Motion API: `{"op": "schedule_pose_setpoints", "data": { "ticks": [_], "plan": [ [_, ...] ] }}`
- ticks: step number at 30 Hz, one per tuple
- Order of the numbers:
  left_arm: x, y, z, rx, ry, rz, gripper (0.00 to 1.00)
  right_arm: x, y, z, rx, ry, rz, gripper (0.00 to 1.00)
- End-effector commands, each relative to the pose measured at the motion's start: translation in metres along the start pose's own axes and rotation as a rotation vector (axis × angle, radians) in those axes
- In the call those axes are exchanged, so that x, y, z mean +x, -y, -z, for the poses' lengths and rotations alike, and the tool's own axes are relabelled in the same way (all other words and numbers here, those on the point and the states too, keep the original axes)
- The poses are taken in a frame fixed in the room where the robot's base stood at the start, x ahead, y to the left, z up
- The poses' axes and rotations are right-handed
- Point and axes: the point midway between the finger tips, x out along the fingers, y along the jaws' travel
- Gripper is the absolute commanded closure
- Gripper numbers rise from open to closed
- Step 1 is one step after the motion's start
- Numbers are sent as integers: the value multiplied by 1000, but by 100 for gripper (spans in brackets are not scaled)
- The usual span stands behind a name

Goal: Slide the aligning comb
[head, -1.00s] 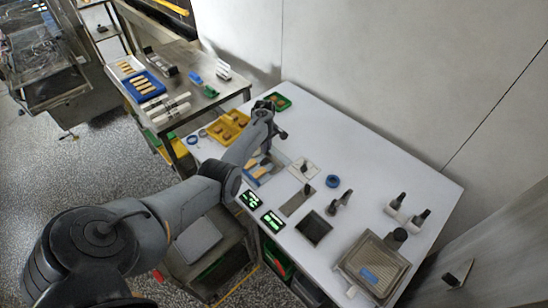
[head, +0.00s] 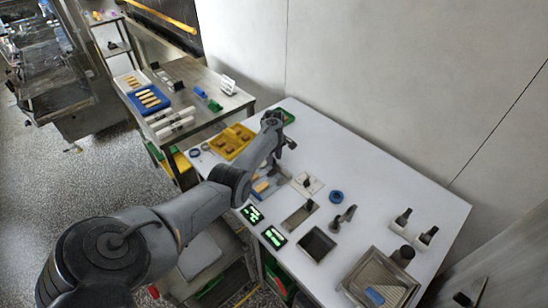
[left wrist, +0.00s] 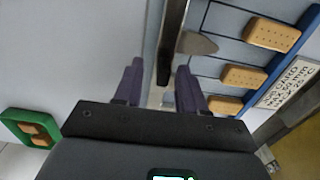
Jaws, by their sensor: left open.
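My left gripper (left wrist: 161,66) points down over the back left of the white table, its two dark fingers apart; it also shows in the head view (head: 288,142). In the left wrist view, a dark upright bar (left wrist: 168,48) lies just past the fingertips, roughly in line with the gap, along a metal strip. A grey rounded tab (left wrist: 196,43) sits beside it. To the right are dark lane lines with several tan biscuits (left wrist: 272,34) along a blue rail (left wrist: 290,60). I cannot tell which part is the aligning comb. My right gripper is out of view.
A green tray (left wrist: 28,116) with brown pieces and a yellow tray (head: 248,131) lie close by.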

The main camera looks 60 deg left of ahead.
Motion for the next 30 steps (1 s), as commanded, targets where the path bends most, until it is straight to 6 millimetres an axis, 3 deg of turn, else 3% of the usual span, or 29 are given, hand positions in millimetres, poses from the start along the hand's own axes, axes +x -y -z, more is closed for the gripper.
{"op": "schedule_pose_setpoints", "data": {
  "ticks": [7,21,30],
  "plan": [
    [-18,0,1,0,-2,-1,60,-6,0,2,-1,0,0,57],
    [-92,0,1,0,-2,-1,60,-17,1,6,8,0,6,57],
    [-108,0,0,0,-1,0,60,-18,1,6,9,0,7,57]
  ]
}}
